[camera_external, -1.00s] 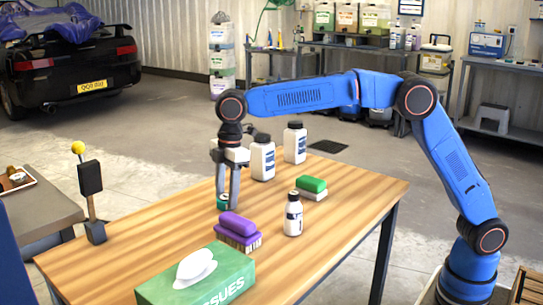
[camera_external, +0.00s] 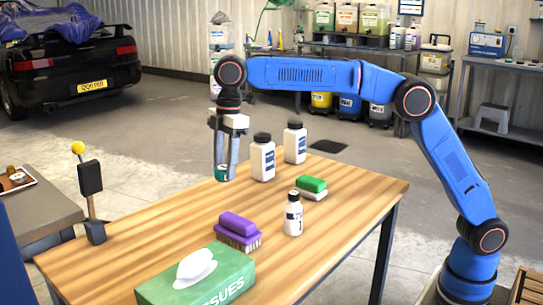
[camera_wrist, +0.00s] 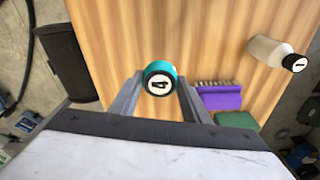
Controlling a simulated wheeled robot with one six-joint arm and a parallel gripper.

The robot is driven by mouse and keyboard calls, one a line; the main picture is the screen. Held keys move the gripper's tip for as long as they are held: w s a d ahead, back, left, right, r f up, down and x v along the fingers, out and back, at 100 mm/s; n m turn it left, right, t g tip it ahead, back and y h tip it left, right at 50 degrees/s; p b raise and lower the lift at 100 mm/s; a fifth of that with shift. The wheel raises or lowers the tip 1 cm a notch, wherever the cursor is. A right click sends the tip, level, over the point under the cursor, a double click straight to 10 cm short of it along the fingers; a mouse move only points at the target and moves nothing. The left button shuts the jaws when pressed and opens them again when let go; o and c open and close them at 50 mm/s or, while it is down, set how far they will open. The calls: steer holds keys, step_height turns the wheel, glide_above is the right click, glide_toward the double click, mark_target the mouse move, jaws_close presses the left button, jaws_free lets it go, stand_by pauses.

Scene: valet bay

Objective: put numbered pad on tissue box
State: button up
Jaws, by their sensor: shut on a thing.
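The numbered pad is a small round teal piece (camera_external: 222,177) between the fingertips of my gripper (camera_external: 222,171). In the wrist view the pad (camera_wrist: 160,78) shows a white face with a dark number, which looks like a 4. My gripper (camera_wrist: 160,88) is shut on it and holds it above the wooden table (camera_external: 165,219), clear of the top. The green tissue box (camera_external: 208,285) stands at the table's near edge, with a white tissue rising from its top. My gripper is behind and above the box, well apart from it. I cannot make out the box in the wrist view.
A purple brush (camera_external: 238,229) lies between gripper and box. A small white bottle (camera_external: 293,216), a green-and-white sponge (camera_external: 312,187) and two black-capped bottles (camera_external: 262,160) (camera_external: 294,144) stand to the right. A yellow-knobbed lever (camera_external: 91,191) stands left. The left table middle is clear.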

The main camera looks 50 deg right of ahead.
steer(key=shift+r, duration=0.4)
steer(key=shift+s+a+r, duration=0.15)
steer(key=shift+s+a, duration=0.05)
steer(key=shift+a, duration=0.15)
steer(key=s+a+r, duration=0.4)
steer(key=s+a, duration=0.7)
steer(key=a, duration=0.4)
step_height(320, 180, up, 2)
glide_above(227, 267)
steer(key=shift+d+f, duration=0.15)
steer(key=shift+f, duration=2.25)
steer(key=shift+d+f, duration=0.15)
steer(key=shift+f, duration=2.2)
steer(key=shift+f, duration=0.15)
steer(key=o, duration=1)
